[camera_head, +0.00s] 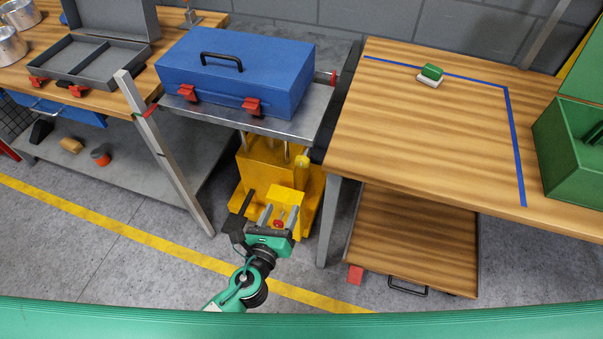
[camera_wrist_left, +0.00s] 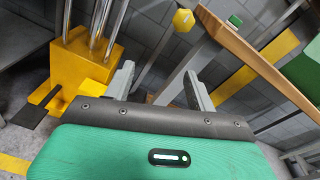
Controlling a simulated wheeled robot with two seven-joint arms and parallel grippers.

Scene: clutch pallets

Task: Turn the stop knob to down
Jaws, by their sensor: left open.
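A small red knob (camera_head: 277,224) shows on a yellow box at the front of the yellow lift base (camera_head: 268,165), between the fingers of my left gripper (camera_head: 279,213) as seen from above. I cannot tell its turn position or whether the fingers touch it. A yellow knob-like part (camera_head: 303,160) stands higher, at the right of the lift. A yellow faceted knob (camera_wrist_left: 184,19) shows in the left wrist view, beyond the fingers of my left gripper (camera_wrist_left: 157,85), apart from them. The gripper is open, with nothing between its fingers there. My right gripper is not in view.
A blue toolbox (camera_head: 285,70) with red latches sits on the grey lift platform (camera_head: 315,120). A wooden table (camera_head: 420,130) stands at right, with a green case (camera_head: 575,140). A workbench (camera_head: 105,100) stands at left. Grey floor (camera_head: 110,265) is free in front.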

